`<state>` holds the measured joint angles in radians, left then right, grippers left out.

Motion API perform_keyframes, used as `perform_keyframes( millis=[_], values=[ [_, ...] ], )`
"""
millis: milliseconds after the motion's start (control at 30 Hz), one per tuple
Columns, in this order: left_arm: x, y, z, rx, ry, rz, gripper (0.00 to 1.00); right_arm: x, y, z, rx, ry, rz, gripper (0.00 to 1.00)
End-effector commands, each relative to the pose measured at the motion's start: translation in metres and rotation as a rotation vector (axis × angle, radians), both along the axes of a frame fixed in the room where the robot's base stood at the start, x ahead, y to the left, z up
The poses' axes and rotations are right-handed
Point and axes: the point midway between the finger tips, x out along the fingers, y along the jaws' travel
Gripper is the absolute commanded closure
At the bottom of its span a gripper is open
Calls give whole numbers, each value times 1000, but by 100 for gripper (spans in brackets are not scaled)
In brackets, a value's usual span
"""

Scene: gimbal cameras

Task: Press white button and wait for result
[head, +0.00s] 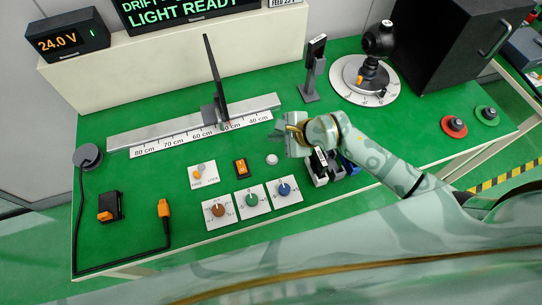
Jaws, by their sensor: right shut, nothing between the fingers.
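The white button (272,159) is a small round knob on the green bench, right of the orange rocker switch. My right gripper (284,131) is shut and empty. In the picture it sits just above and to the right of the white button, apart from it, in front of the ruler rail. The display (185,12) at the back reads "LIGHT READY", with a partly cut-off line above it. My left gripper is not in view.
Three knobs, brown (218,210), green (252,200) and blue (285,189), sit in front of the button. An orange rocker switch (241,168) is to its left. A ruler rail (190,125) with an upright dark plate (216,80) lies behind. A black box (450,45) stands right.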

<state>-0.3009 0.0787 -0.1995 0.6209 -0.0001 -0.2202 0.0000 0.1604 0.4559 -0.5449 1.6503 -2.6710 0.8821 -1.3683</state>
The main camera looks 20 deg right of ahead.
Motion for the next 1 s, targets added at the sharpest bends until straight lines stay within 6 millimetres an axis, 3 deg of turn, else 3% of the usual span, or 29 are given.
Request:
perform_keyframes(
  millis=[267,700,1000],
  values=[
    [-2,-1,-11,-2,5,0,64,0,0,-11,4,2,-1,100],
    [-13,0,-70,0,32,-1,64,-1,0,-71,5,4,-2,100],
    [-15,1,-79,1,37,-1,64,0,1,-89,3,1,-1,100]
  ],
)
